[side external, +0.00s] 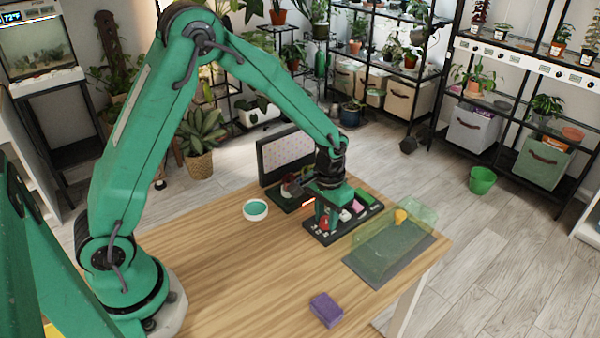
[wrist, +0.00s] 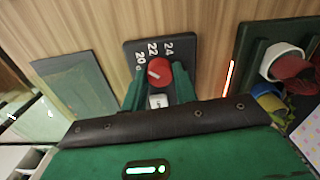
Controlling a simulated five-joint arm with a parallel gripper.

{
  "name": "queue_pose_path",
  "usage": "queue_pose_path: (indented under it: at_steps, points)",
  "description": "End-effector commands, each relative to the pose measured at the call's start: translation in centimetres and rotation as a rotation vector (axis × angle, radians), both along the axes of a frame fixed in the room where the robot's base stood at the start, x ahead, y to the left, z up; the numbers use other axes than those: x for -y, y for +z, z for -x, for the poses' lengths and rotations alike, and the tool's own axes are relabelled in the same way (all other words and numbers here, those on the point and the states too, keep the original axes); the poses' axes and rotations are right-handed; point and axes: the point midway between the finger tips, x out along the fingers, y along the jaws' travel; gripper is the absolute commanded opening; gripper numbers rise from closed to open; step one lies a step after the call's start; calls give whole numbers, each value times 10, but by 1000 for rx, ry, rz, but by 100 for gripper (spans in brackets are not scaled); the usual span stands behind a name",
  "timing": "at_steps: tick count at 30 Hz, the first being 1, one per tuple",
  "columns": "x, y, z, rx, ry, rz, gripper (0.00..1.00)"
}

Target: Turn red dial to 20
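The red dial (wrist: 160,72) sits on a dark panel (wrist: 183,47) marked 20, 22 and 24. In the wrist view its pale pointer mark faces left, near the 20 side; the exact setting is hard to read. In the side external view the red dial (side external: 324,223) shows low under my gripper (side external: 327,221). My gripper's green fingers (wrist: 160,86) stand spread on either side of the dial. Small gaps seem to show beside it, but contact is hard to judge. A white piece (wrist: 158,101) shows between the fingers on the panel.
A translucent green cover (side external: 395,232) stands over a grey mat (side external: 372,268) on the right. A purple sponge (side external: 326,309) lies at the front, and a teal-filled white bowl (side external: 255,210) is left of my gripper. A dark upright board (side external: 287,157) stands behind.

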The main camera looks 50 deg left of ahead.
Motion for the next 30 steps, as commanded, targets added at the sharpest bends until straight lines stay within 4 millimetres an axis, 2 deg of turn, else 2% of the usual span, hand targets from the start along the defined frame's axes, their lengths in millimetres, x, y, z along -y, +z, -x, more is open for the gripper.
queue_pose_path:
  at_steps: [1, 3, 17, 23, 30]
  points:
    - [0, 1, 0, 1, 0, 0, 38]
    - [0, 1, 0, 1, 1, 0, 50]
    - [0, 7, -1, 2, 1, 0, 50]
    - [0, 26, -1, 5, 1, 1, 50]
    - [0, 58, -1, 4, 1, 1, 50]
